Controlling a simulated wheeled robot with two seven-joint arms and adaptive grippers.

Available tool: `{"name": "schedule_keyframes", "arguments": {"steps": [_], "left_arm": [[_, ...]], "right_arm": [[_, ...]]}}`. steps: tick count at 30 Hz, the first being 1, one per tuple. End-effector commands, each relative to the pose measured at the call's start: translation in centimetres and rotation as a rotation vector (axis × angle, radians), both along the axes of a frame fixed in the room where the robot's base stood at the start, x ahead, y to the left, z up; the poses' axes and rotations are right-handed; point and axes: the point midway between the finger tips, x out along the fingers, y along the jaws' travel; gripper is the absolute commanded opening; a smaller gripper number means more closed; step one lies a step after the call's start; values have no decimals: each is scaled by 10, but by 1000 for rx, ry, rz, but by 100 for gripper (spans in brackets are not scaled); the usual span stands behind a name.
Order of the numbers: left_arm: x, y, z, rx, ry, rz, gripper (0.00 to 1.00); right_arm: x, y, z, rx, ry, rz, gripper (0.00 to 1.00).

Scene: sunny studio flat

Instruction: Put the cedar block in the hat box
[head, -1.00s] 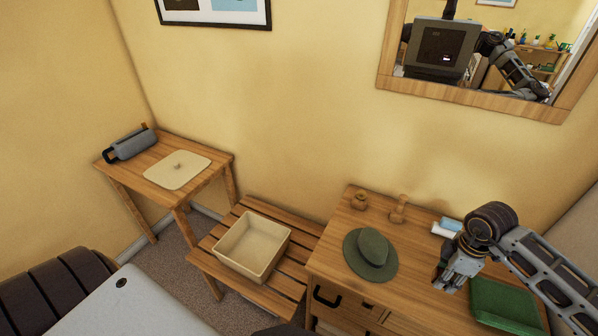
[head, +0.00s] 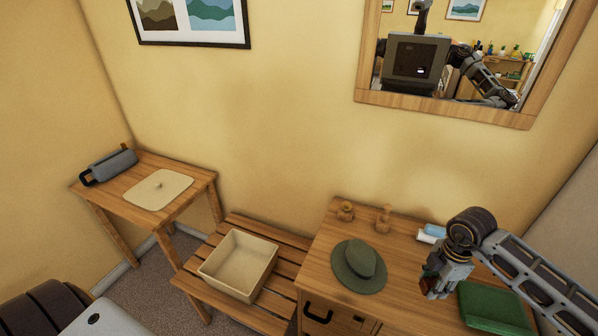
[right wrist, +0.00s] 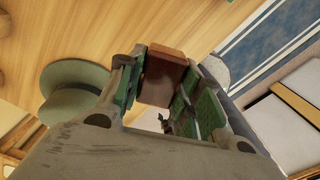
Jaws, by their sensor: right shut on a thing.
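The cedar block (right wrist: 163,75), reddish brown, is between the fingers of my right gripper (right wrist: 160,98) in the right wrist view. In the head view my right gripper (head: 434,290) is shut on it above the dresser, right of the green hat; the block is mostly hidden there. The hat box (head: 269,270) is an open, cream, square box on a slatted bench, left of the dresser, and looks empty. My left gripper is not in view.
A green hat (head: 360,264) lies on the dresser (head: 330,235) between my right gripper and the hat box. Two small wooden objects stand behind the hat. A green item (head: 495,308) lies right of the gripper. A grey cylindrical case (head: 112,164) is on the small table.

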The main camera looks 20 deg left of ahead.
Motion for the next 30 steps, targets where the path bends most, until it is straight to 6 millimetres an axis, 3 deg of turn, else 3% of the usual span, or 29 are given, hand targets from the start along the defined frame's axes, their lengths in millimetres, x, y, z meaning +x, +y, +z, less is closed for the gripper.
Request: {"name": "schedule_keyframes", "arguments": {"steps": [30], "left_arm": [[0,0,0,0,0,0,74]], "right_arm": [[-1,0,1,1,4,535,12]]}}
